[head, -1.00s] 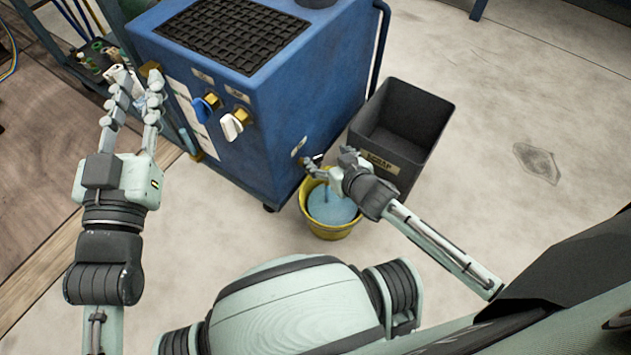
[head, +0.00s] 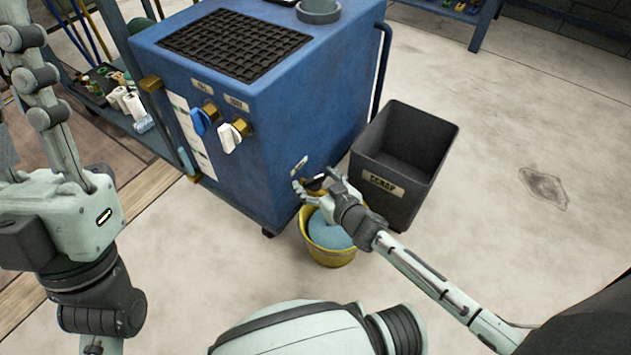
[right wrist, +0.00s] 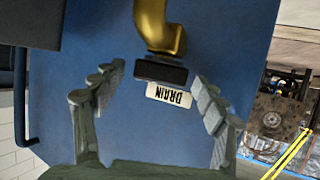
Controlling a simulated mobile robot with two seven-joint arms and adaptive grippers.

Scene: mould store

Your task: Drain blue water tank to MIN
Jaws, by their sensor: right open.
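The blue water tank (head: 235,140) stands at centre with a blue-handled tap (head: 203,118) and a white-handled tap (head: 232,134) on its front. Low on its side is the drain, a brass spout (right wrist: 160,25) with a black handle (right wrist: 160,71) above an upside-down DRAIN label (right wrist: 168,95) in the right wrist view. My right gripper (head: 318,186) is open at the drain, the handle ahead of and between its fingers, not gripped. A yellow bucket (head: 331,258) holding bluish water (head: 328,232) stands below. No level gauge is readable.
A dark SCRAP bin (head: 415,190) stands right of the tank, close to my right gripper. A shelf cart (head: 135,125) with bottles is behind left. The floor (head: 500,130) at right is clear.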

